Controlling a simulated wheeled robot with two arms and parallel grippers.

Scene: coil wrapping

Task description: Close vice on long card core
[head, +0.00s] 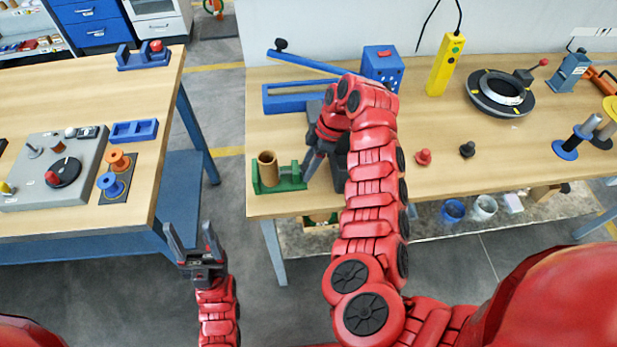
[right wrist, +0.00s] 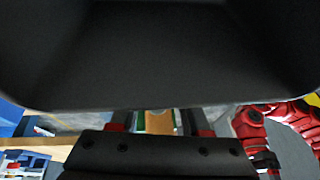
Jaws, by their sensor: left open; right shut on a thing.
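The green vice (head: 291,179) stands at the left front corner of the right-hand bench. The brown card core (head: 267,168) stands upright in it, between its jaws as far as I can tell. My right gripper (head: 314,161) is shut on the right end of the vice; its fingers hide the exact part held. In the right wrist view, a brown strip of the core (right wrist: 159,122) shows between my fingers, with green vice edges beside it. My left gripper (head: 193,243) is open and empty over the floor gap between the benches.
A blue lever device (head: 297,102) stands behind my right arm. A yellow upright box (head: 445,64), a black ring (head: 500,93) and red (head: 423,157) and black knobs lie to the right. The left bench (head: 120,80) holds a grey panel (head: 30,190) and spools (head: 111,186).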

